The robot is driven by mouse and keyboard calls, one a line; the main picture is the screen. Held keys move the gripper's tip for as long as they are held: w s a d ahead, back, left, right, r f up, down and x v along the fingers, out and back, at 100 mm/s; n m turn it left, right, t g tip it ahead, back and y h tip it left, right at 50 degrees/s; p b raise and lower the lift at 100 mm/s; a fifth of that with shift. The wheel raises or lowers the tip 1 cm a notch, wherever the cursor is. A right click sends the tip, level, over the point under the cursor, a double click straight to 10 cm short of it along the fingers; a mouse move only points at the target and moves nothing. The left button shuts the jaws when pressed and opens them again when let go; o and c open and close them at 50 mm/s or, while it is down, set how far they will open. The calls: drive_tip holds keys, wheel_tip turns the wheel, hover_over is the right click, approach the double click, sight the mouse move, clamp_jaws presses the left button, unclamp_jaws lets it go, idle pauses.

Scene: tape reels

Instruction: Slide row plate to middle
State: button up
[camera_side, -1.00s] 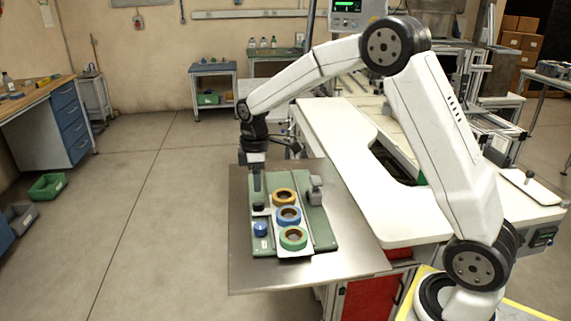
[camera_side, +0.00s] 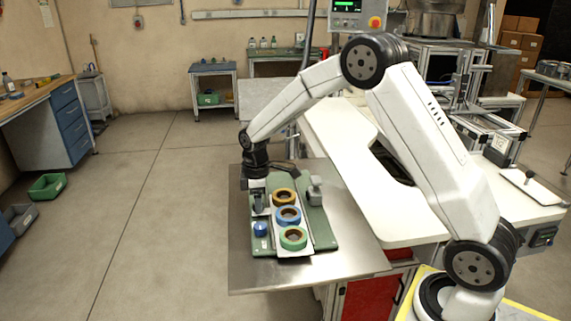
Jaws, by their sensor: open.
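The row plate (camera_side: 296,253) is a pale strip on a green base board (camera_side: 325,238). It carries three tape reels in a line: a yellow-orange one (camera_side: 276,197) at the far end, a blue one (camera_side: 279,218) in the middle and a green one (camera_side: 284,240) at the near end. My gripper (camera_side: 259,206) points down at the left of the yellow-orange reel, low over the board's left side. It is open. The gap between its fingers is too small to make out, and I cannot tell whether it touches the plate's edge.
A small blue round piece (camera_side: 260,228) stands on the board's left side, just nearer than my gripper. A grey block (camera_side: 315,190) stands at the board's far right. The metal table top (camera_side: 260,278) is bare in front. A white worktop (camera_side: 410,228) lies to the right.

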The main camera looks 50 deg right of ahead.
drive_tip(key=shift+f, duration=0.4)
clamp_jaws()
idle(1.3)
